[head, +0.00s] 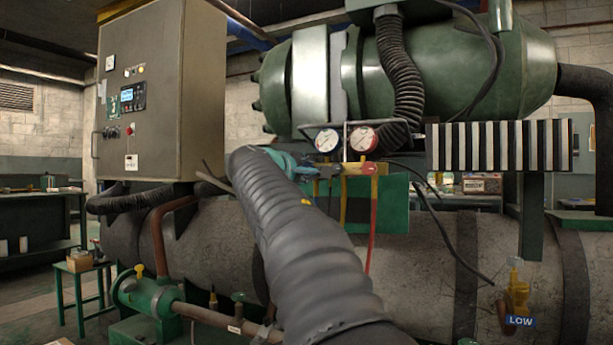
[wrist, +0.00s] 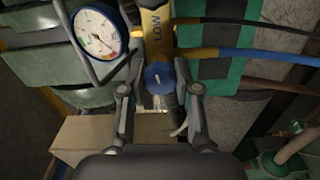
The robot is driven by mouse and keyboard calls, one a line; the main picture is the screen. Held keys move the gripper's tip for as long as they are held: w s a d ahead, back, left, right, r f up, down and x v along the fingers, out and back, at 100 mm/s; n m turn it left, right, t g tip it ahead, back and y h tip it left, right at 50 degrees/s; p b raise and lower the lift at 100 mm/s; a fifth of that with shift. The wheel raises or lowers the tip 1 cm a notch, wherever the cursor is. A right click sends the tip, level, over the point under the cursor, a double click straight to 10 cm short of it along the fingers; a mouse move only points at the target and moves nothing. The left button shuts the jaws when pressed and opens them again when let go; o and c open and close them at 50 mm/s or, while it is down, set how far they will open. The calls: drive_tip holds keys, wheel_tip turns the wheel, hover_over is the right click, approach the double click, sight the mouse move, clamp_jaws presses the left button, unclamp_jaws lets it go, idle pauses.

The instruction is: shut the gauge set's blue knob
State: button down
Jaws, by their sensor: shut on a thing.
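The gauge set's blue knob (wrist: 159,75) shows in the middle of the wrist view, at the lower end of a yellow body marked LOW (wrist: 156,30). My gripper (wrist: 159,88) has one finger on each side of the knob and is shut on it. In the head view the gauge set's two round dials, a left one (head: 327,140) and a red-rimmed right one (head: 363,139), stand above its manifold. There my sleeved arm reaches up to the manifold's left end and hides the knob. One dial (wrist: 97,32) also shows in the wrist view.
A grey control cabinet (head: 160,90) stands left, and a large green vessel (head: 470,70) lies behind. A LOW-tagged valve (head: 515,295) is at lower right.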

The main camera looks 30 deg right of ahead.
drive_tip(key=shift+m+b, duration=0.35)
drive_tip(key=shift+m, duration=0.65)
drive_tip(key=c, duration=0.8)
unclamp_jaws()
drive_tip(key=v, duration=1.2)
